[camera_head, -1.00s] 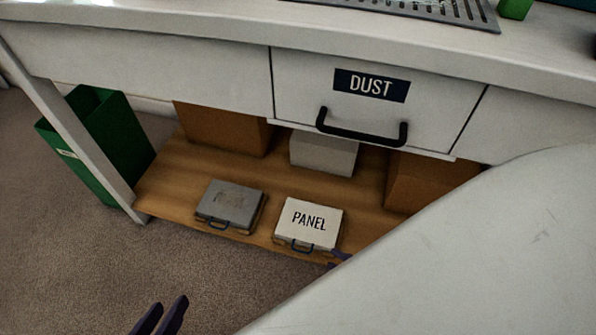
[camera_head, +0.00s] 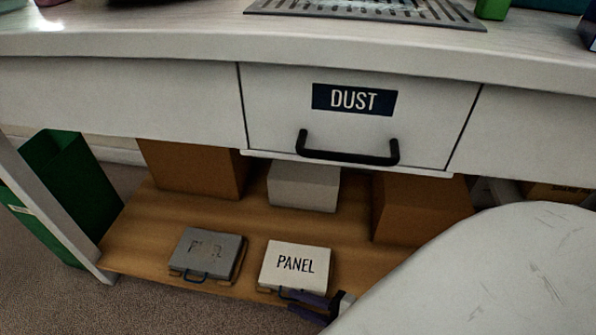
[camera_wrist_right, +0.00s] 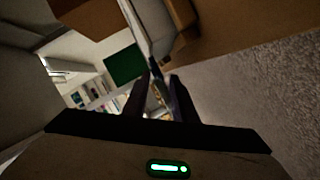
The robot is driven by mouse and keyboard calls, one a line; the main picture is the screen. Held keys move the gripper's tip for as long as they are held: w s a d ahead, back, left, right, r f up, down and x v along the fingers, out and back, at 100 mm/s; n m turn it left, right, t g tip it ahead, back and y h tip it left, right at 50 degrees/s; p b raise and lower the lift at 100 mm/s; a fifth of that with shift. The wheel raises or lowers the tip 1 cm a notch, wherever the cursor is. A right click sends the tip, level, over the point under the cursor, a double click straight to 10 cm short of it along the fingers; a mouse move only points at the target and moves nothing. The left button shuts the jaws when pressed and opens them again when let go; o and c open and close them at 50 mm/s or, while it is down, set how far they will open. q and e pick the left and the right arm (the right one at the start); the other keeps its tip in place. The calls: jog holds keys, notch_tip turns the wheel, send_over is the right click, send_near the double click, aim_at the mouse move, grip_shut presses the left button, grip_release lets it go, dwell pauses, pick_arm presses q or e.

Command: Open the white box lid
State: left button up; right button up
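The white box (camera_head: 297,257) with a PANEL label lies on the wooden lower shelf under the desk, and its lid lies flat and closed. A dark loop handle (camera_head: 266,290) is at its front edge, partly hidden by my right gripper. My right gripper (camera_head: 292,300) is at the box's front right corner, its dark fingers pointing left toward the handle. I cannot tell whether they touch it. In the right wrist view the fingers (camera_wrist_right: 158,85) stand apart, with part of a pale box edge beyond the gap. My left gripper is not in view.
A grey box (camera_head: 207,250) with a handle lies left of the white box. Brown boxes (camera_head: 190,170) and a plain pale box (camera_head: 304,188) stand behind. The DUST drawer (camera_head: 355,125) overhangs the shelf. A green bin (camera_head: 70,185) stands at left.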

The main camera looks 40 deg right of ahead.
jog(key=shift+w, duration=0.2)
jog(key=shift+c, duration=0.3)
grip_shut()
jog(key=shift+f, duration=0.1)
dwell(1.0)
